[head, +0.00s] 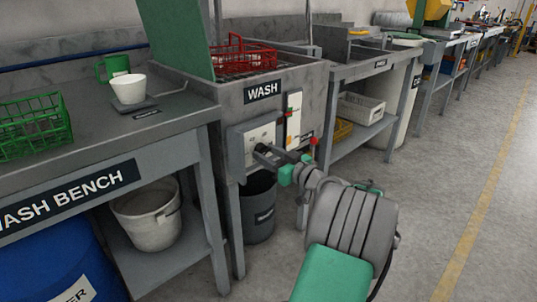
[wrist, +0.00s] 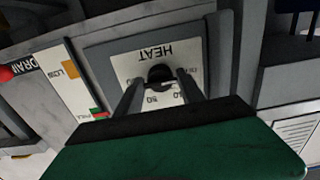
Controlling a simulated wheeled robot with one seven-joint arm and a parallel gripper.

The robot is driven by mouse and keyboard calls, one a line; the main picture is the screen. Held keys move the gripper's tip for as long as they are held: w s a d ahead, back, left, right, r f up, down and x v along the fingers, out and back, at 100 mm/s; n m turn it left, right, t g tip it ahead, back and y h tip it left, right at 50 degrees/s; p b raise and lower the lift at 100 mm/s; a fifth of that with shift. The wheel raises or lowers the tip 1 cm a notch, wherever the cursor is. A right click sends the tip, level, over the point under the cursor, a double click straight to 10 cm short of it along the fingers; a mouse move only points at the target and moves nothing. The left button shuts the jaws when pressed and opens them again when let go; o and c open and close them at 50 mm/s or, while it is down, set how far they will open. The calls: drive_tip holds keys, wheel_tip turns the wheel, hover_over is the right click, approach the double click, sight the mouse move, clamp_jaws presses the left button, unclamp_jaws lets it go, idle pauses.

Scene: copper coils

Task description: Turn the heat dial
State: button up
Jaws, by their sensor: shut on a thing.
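The heat dial (wrist: 160,75) is a dark round knob on a white plate (wrist: 128,65) marked HEAT, which appears upside down in the wrist view. The plate sits on a grey box (head: 237,150) on the front of the wash station. My gripper (wrist: 161,83) is shut on the dial, with one finger on each side of it. In the head view my gripper (head: 262,150) reaches the plate from the right and hides the dial. Some of the numbers around the dial show; the fingers cover others. The dial's pointer cannot be made out.
Right of the box, a white gauge strip (head: 294,118) and a red-knobbed lever (head: 313,141) stand close to my wrist. A dark bin (head: 259,210) is below. A red basket (head: 243,58) sits on the wash station (head: 285,80). The floor at right is clear.

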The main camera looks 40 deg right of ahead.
drive_tip(key=shift+f, duration=0.15)
drive_tip(key=o, duration=1.1)
drive_tip(key=shift+o, duration=0.2)
drive_tip(key=s, duration=0.8)
drive_tip(key=shift+d, duration=0.1)
